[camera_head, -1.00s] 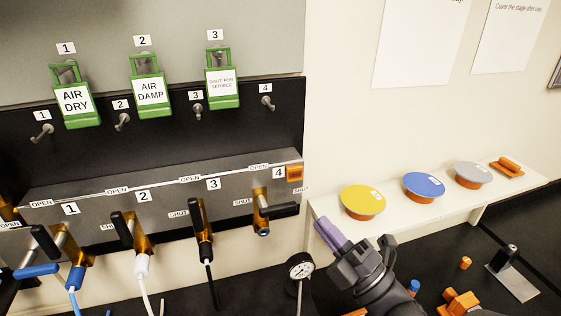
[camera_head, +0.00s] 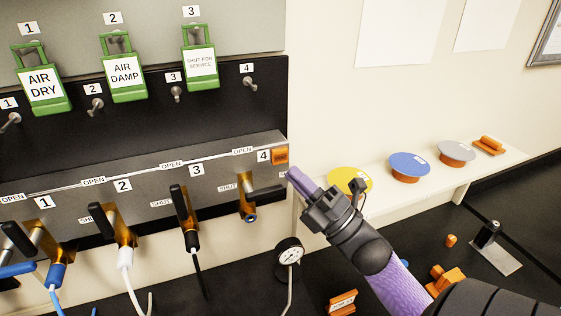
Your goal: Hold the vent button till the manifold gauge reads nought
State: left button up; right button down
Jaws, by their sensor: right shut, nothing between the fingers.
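An orange block (camera_head: 281,157), which looks like the vent button, sits at the right end of the grey manifold (camera_head: 225,158), beside the label 4. Its lettering is too small to read. My right gripper (camera_head: 293,174) is shut and empty, its purple fingertips just below and right of the orange block. I cannot tell whether they touch it. A round white-faced gauge (camera_head: 290,252) stands below the manifold's right end; its needle is too small to read. My left gripper is out of view.
Valves with black levers (camera_head: 182,207) line the manifold, with hoses below several. Green tags (camera_head: 122,80) hang above. A white shelf (camera_head: 404,190) on the right holds yellow, blue and grey discs. Loose orange pieces (camera_head: 445,280) lie on the dark bench near my right arm.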

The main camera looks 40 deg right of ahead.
aim_at(277, 153)
jog(key=shift+w+d+b, duration=0.15)
jog(key=shift+w+d, duration=0.1)
jog(key=shift+w, duration=0.4)
jog(key=shift+w+d+b, duration=0.15)
jog(key=shift+w+d, duration=0.05)
jog(key=shift+w, duration=0.4)
dwell(1.1)
jog(key=shift+w+d, duration=0.1)
jog(key=shift+w, duration=0.3)
jog(key=shift+w+d+b, duration=0.15)
jog(key=shift+w+b, duration=0.2)
dwell(4.9)
